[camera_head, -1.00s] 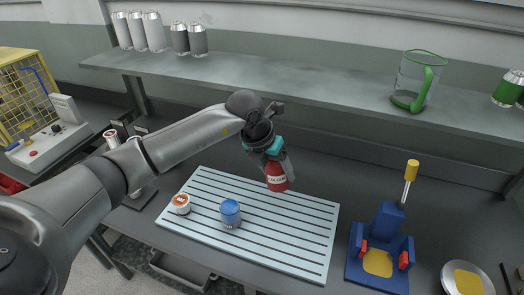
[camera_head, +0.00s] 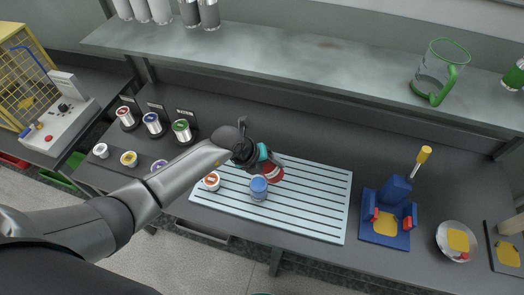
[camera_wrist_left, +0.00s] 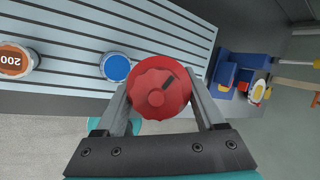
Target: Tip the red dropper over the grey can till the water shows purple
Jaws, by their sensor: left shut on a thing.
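My left gripper (camera_head: 262,160) is shut on the red dropper (camera_head: 272,174), above the ribbed light mat. In the left wrist view the dropper's red round top (camera_wrist_left: 160,88) sits between the two fingers, and its lower body is hidden. I cannot tell whether its base touches the mat. Two dark grey cans (camera_head: 208,14) stand on the shelf, cut by the top edge of the head view. My right gripper is not in view.
On the ribbed mat (camera_head: 318,219) stand a blue-topped container (camera_head: 258,188) and a white, orange-topped weight (camera_head: 211,181). Right are a blue fixture (camera_head: 388,228) and a white dish (camera_head: 457,241). Several coloured-top pots stand left. A green-handled jug (camera_head: 438,74) is on the shelf.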

